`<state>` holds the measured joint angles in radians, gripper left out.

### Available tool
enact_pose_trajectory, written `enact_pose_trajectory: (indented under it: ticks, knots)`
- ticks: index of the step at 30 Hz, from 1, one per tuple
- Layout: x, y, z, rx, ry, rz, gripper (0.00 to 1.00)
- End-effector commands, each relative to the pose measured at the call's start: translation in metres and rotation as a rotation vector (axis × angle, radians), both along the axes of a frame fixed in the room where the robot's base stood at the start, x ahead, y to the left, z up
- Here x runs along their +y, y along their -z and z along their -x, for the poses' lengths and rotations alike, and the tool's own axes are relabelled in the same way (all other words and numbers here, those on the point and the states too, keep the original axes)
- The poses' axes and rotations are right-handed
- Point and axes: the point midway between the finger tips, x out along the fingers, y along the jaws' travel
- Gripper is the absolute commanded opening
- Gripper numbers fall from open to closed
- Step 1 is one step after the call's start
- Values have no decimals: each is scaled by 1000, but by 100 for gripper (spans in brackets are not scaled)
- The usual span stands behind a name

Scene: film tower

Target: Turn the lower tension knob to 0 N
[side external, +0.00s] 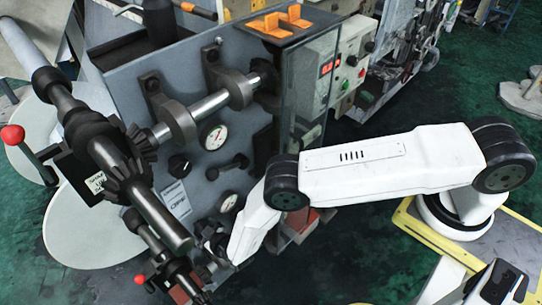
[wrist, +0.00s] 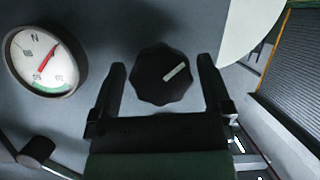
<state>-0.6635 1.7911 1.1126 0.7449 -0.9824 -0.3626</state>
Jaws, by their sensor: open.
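The black scalloped tension knob (wrist: 160,76) is in the middle of the wrist view, on a grey panel. Its white pointer mark slants toward the upper right. My gripper (wrist: 163,66) is open, with one dark finger on each side of the knob and a visible gap on both sides. The round gauge (wrist: 42,62) to the left is marked N; its red needle slants to the upper right, and its exact reading is unclear. In the side view my gripper (side external: 217,240) is low at the panel, and I cannot make out the lower knob there.
In the side view, an upper knob (side external: 179,165) and upper gauge (side external: 212,133) sit above the lower gauge (side external: 228,203).

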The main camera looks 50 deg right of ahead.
Motion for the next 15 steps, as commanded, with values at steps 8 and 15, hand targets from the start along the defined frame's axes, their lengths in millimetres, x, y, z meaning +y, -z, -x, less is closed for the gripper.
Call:
enact_pose_trajectory:
  ticks: [8,15]
  knots:
    - [1,-3,6,0,-1,0,100]
    - [1,-10,22,1,-2,0,100]
